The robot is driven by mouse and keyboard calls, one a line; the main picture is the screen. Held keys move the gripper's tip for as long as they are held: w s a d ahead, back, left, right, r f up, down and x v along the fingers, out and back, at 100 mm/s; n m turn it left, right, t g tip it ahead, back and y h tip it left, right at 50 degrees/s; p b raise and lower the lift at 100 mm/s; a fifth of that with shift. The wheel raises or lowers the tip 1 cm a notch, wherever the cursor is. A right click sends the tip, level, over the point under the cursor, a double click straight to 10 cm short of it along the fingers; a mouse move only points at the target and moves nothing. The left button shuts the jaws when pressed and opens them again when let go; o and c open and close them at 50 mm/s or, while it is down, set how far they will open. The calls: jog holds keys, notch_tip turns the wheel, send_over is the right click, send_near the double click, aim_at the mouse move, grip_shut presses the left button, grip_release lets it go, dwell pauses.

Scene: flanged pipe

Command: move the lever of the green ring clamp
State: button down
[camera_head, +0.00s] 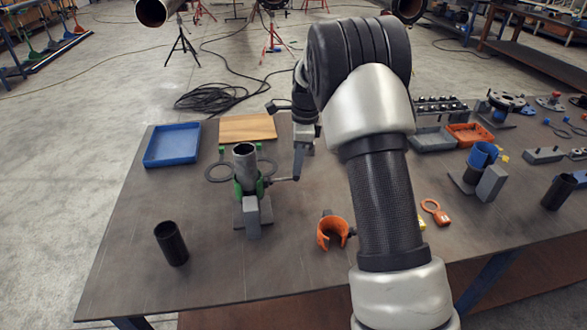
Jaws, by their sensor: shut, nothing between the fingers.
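The green ring clamp (239,188) sits around an upright grey pipe (245,160) on a stand with a grey block, left of centre on the table. A thin dark lever (282,180) reaches from the clamp's right side toward my gripper. My gripper (297,176) points down at the right of the pipe, its fingers shut and empty. Its tips are at or very close to the lever's outer end; I cannot tell whether they touch. My own arm fills the middle of the view and hides the table behind it.
A blue tray (173,145) and a wooden board (247,128) lie behind the pipe. A black cylinder (171,243) stands at front left, an orange open ring (332,234) at front centre. A blue clamp (482,155) and bins crowd the right. The front left tabletop is mostly clear.

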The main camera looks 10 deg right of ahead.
jog(key=d, duration=0.1)
jog(key=d+r, duration=0.1)
jog(key=shift+s+d+p, duration=0.2)
jog(key=shift+d+p, duration=0.1)
jog(key=shift+p, duration=0.05)
notch_tip(320, 180, up, 17)
jog(key=d+p, duration=0.1)
jog(key=shift+s+d+r, duration=0.15)
jog(key=shift+d, duration=0.25)
